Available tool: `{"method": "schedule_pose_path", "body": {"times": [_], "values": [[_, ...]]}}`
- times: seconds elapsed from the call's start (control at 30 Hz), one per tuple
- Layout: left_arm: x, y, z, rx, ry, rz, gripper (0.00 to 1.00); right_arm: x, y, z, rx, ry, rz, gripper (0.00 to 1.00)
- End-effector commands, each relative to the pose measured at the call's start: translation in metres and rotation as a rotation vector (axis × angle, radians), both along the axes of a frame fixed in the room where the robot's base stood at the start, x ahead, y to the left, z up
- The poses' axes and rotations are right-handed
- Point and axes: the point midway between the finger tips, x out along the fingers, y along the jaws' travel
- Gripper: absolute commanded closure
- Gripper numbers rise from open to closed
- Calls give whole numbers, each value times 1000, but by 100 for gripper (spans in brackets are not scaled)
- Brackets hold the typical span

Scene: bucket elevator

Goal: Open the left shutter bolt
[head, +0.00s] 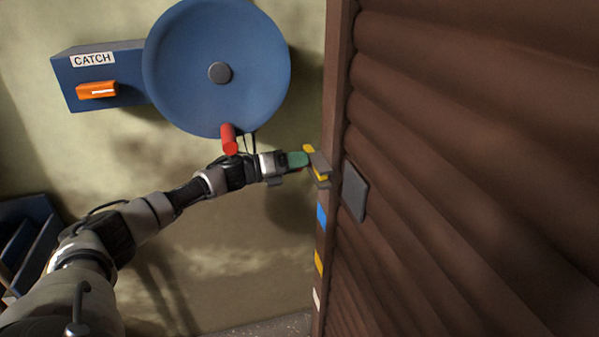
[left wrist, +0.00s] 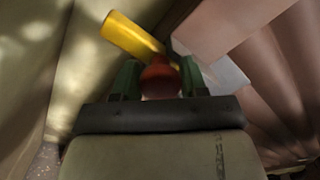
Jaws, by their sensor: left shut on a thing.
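The shutter (head: 460,170) is brown and ribbed and fills the right of the head view. The bolt is a yellow bar (head: 309,149) at the shutter's left edge, passing by a grey bracket (head: 319,161). It also shows in the left wrist view (left wrist: 130,34). My left gripper (head: 298,160) has green fingers and reaches the bolt from the left. In the left wrist view its fingers (left wrist: 160,82) are shut on a red knob (left wrist: 160,76) beside the yellow bar. The fingers hide part of the knob. My right gripper is not in view.
A blue wheel (head: 190,70) with a red handle (head: 229,139) hangs on the wall just above my left wrist. A blue box labelled CATCH (head: 70,75) with an orange lever (head: 97,90) is left of it. Blue and yellow marks run down the shutter's edge. A blue bin (head: 40,225) stands lower left.

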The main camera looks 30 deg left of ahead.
Motion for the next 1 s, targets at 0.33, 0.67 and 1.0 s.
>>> {"method": "schedule_pose_path", "body": {"times": [0.33,0.67,1.0], "values": [[1,2,-4,1,9,0,100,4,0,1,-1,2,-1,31],[1,2,-4,0,8,-1,31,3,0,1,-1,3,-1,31],[0,4,-5,2,8,-3,31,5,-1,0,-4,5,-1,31]]}}
